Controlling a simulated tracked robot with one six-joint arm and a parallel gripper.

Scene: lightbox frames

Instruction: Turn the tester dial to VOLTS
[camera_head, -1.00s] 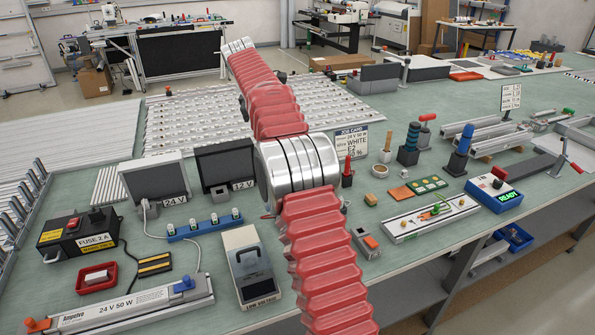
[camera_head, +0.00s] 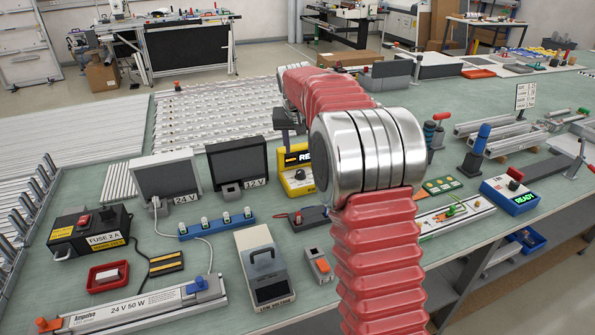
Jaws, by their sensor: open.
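My gripper (camera_head: 288,142), dark and small, hangs at the far end of my red arm, just above and in front of the tester's top. It is open and seems empty. Its fingertips are not clear, and I cannot tell whether it touches the tester.
The 12 V panel (camera_head: 236,160) stands close left of the tester. A blue socket strip (camera_head: 217,225) and a low-voltage supply (camera_head: 262,265) lie nearer. A blue box (camera_head: 510,196) reading READY, with a red knob, is at right. My arm covers much of the middle bench.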

